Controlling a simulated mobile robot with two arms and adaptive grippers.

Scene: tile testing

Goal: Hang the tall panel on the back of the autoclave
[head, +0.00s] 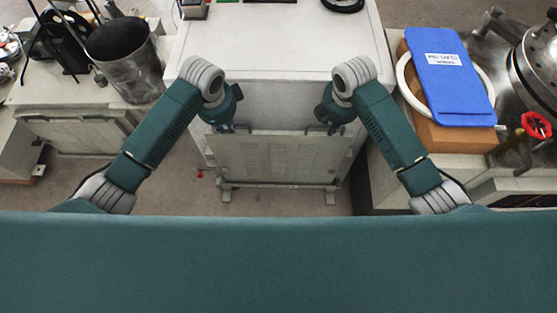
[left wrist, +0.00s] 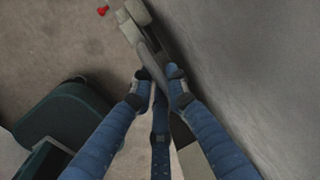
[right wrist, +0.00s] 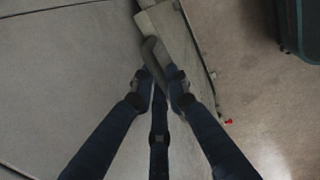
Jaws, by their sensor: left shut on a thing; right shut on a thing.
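The tall panel (head: 280,160) is a beige-grey upright plate with raised seams, in front of the white autoclave cabinet (head: 285,40) in the head view. My left gripper (head: 226,128) is shut on the panel near its top left. My right gripper (head: 331,128) is shut on it near its top right. Each wrist view shows fingers closed around a thin grey part of the panel, the left ones here (left wrist: 158,78) and the right ones here (right wrist: 160,78). I cannot tell whether the panel touches the cabinet; its attachment points are hidden.
A left bench (head: 70,130) bears a metal bucket (head: 125,60). On the right, a blue board (head: 450,75) lies over a white ring (head: 403,75) and a brown block (head: 450,135), near a steel vessel with a red knob (head: 537,125). Floor (head: 170,190) shows between the benches.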

